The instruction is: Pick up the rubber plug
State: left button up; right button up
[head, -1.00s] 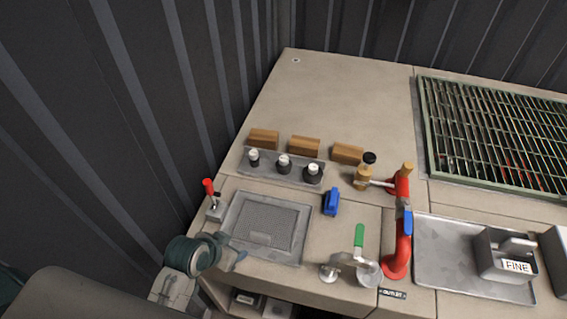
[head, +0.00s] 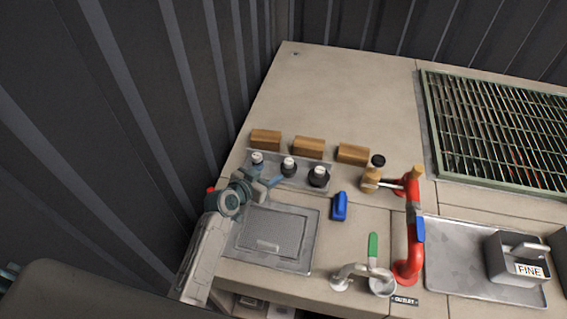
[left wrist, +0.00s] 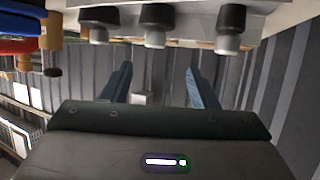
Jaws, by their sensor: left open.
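Three black stoppers with pale tops stand in a row on a grey tray (head: 301,183): the left one (head: 257,159), the middle one (head: 288,165) and the right one (head: 319,175). I cannot tell which is the rubber plug. My left gripper (head: 267,188) is open and empty, just in front of the left end of the row. In the left wrist view the stoppers look upside down along the top, such as the middle one (left wrist: 156,22), beyond the open fingers (left wrist: 160,68) and apart from them. My right gripper is not in view.
Several wooden blocks (head: 308,147) stand behind the tray. A blue object (head: 339,206), a red pipe (head: 410,262) and a green-handled valve (head: 373,248) stand to the right. A dark corrugated wall is close on the left.

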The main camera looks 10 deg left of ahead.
aim_at(288, 162)
pick_arm(q)
jog(key=w+d+b, duration=0.1)
jog(key=w+d+f, duration=0.1)
jog(key=shift+w+d+b, duration=0.2)
jog(key=shift+w+b, duration=0.15)
jog(key=shift+b, duration=0.05)
jog(key=shift+w+d, duration=0.15)
jog(key=shift+w, duration=0.15)
jog(key=shift+w+f, duration=0.25)
jog(key=shift+w, duration=0.1)
jog(key=b+x, duration=0.3)
jog(key=x, duration=0.1)
jog(key=shift+w+f, duration=0.1)
jog(key=shift+w, duration=0.1)
jog(key=shift+w+d+f, duration=0.1)
jog(key=shift+w+d, duration=0.05)
jog(key=shift+w, duration=0.2)
jog(key=shift+c, duration=0.2)
jog(key=shift+s, duration=0.1)
jog(key=c, duration=1.1)
